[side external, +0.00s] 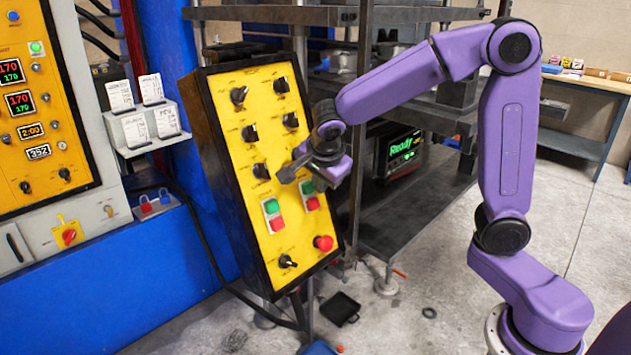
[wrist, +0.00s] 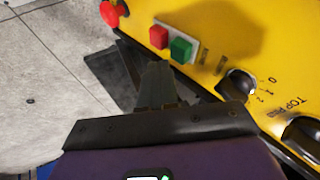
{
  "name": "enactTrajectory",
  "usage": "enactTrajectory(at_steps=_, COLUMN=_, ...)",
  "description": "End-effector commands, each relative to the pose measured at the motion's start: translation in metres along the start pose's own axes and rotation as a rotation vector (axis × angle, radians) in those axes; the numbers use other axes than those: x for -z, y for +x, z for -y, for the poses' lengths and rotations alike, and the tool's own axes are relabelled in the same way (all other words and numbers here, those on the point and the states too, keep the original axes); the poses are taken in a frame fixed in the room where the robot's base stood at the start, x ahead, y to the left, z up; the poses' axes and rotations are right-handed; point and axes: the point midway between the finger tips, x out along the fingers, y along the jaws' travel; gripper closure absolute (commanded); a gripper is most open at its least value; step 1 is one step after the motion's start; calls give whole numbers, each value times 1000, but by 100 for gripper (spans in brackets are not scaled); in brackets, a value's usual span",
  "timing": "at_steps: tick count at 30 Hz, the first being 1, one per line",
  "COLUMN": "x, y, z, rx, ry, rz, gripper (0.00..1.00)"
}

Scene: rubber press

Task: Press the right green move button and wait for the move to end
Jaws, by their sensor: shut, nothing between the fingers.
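The right green move button (side external: 308,187) is on the tilted yellow control panel (side external: 262,125), above a red button (side external: 313,203). My gripper (side external: 285,175) is shut and empty in front of the panel, a little above and left of that button in the side view. In the wrist view a green button (wrist: 181,50) stands out beside a red one (wrist: 158,36), apparently the right pair. The shut fingers (wrist: 157,70) show just below them in the picture. I cannot tell the exact gap, but no contact is visible. The left green button (side external: 271,207) is also in view.
A red mushroom button (side external: 323,243) is low on the panel. Several black knobs (side external: 239,95) fill its upper part, and one knob (wrist: 236,84) is close to the fingers in the wrist view. A machine display (side external: 405,146) behind shows "Ready". Press shelves stand behind my arm.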

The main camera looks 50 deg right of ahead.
Motion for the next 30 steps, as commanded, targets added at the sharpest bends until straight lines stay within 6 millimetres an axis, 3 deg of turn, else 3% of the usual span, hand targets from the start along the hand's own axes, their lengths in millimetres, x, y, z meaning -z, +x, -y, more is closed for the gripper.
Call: enactTrajectory(at_steps=30, x=-5, y=24, z=28, rx=0, ry=0, rz=0, gripper=100)
